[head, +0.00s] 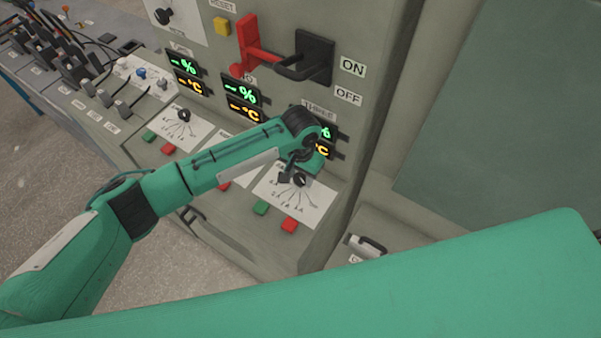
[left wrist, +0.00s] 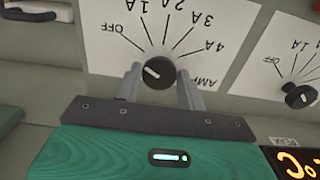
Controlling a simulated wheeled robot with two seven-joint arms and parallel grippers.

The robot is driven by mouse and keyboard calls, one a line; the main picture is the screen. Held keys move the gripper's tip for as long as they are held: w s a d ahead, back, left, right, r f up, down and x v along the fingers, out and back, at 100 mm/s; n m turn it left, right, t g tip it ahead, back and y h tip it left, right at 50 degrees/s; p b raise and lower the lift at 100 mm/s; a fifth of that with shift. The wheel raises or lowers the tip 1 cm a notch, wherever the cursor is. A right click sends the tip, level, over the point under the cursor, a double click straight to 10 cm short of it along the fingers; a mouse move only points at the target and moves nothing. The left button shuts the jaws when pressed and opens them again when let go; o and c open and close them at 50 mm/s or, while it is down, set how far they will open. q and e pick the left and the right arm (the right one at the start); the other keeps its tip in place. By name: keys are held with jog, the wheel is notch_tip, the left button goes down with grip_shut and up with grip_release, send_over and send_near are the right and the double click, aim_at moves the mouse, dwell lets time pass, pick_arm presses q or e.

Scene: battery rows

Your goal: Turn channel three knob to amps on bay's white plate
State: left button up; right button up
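The third white plate (head: 313,207) lies on the sloped panel, with a black knob (head: 300,180) at its top. The left wrist view shows this plate (left wrist: 111,54) upside down, with OFF at left, amp settings around, and an AMP label at right, partly hidden. The knob (left wrist: 158,74) carries a white mark that points up-left, towards OFF. My left gripper (left wrist: 160,75) has its two fingers apart on either side of the knob, with narrow gaps showing. It also reaches the knob in the head view (head: 292,179). My right gripper is out of view.
A neighbouring plate (head: 175,131) has its own knob (head: 183,115). Green (head: 261,208) and red (head: 290,225) buttons sit below the third plate.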

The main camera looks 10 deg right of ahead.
pick_arm(q)
jog(key=c, duration=0.4)
jog(key=shift+c, duration=0.4)
jog(key=shift+r, duration=0.1)
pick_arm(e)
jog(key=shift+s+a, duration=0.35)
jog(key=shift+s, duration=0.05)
pick_arm(q)
jog(key=shift+m, duration=0.4)
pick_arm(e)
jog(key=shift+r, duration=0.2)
pick_arm(q)
jog(key=shift+r+m+p, duration=0.1)
jog(key=shift+m+p, duration=0.6)
jog(key=shift+m, duration=0.2)
jog(key=m, duration=0.2)
jog(key=shift+m+p, duration=0.4)
jog(key=m, duration=0.3)
jog(key=shift+d+p, duration=0.1)
jog(key=shift+p, duration=0.25)
jog(key=shift+m, duration=1.6)
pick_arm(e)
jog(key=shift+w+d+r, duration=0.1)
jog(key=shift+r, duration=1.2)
